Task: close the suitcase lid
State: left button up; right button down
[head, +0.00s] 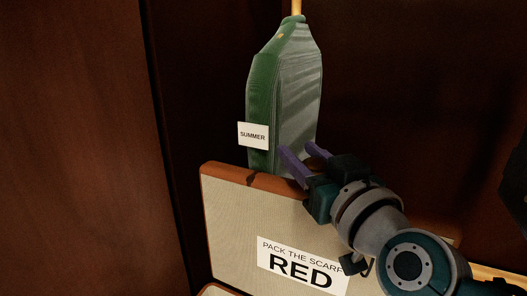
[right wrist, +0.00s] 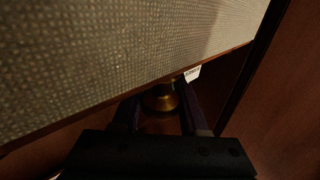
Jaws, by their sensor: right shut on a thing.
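The suitcase lid (head: 228,215) stands up, tilted, in the head view, with a beige woven face and an orange-brown rim. A white label (head: 300,266) on it reads "PACK THE SCARF RED". Another brown rim (head: 213,290) shows at the bottom of the head view. My left gripper is not in view.
A green and grey garment bag (head: 290,85) hangs upright just behind the lid, with a white "SUMMER" tag (head: 253,136). Dark brown wooden panels (head: 70,150) stand to the left and behind. A brass-coloured piece (right wrist: 160,98) shows between the fingers in the wrist view.

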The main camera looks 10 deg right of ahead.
jog(key=s+a+f+n+t+y+b, duration=0.2)
jog(key=s+a+n+b, duration=0.4)
jog(key=s+a, duration=0.4)
jog(key=s+t+y, duration=0.1)
jog(key=s+t, duration=0.1)
jog(key=s, duration=0.2)
jog(key=shift+a, duration=0.25)
jog(key=shift+f, duration=0.1)
jog(key=shift+c, duration=2.2)
grip_release()
jog(key=v, duration=1)
jog(key=shift+b, duration=0.4)
